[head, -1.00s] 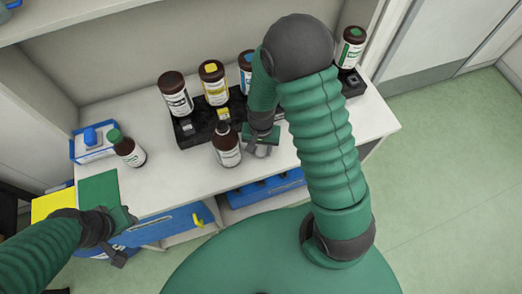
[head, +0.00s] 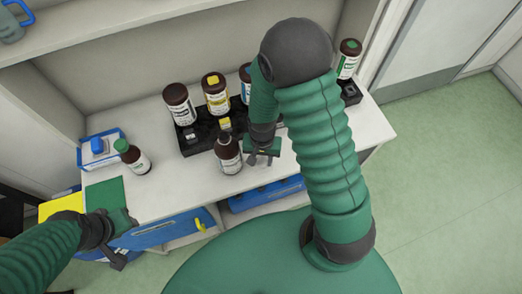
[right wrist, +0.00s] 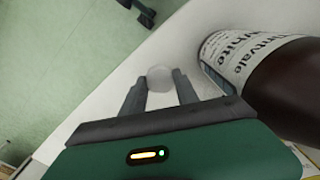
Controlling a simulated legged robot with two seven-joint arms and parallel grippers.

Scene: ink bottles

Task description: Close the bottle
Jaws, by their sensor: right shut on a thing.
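A dark brown bottle (head: 228,157) with a white label stands upright near the counter's front edge, in front of the black rack. No coloured cap shows on its neck. My right gripper (head: 264,159) is just right of this bottle, apart from it, low over the counter. In the right wrist view its fingers are shut on a small round whitish cap (right wrist: 160,77). The bottle (right wrist: 285,85) shows there at the right, its label partly reading "White".

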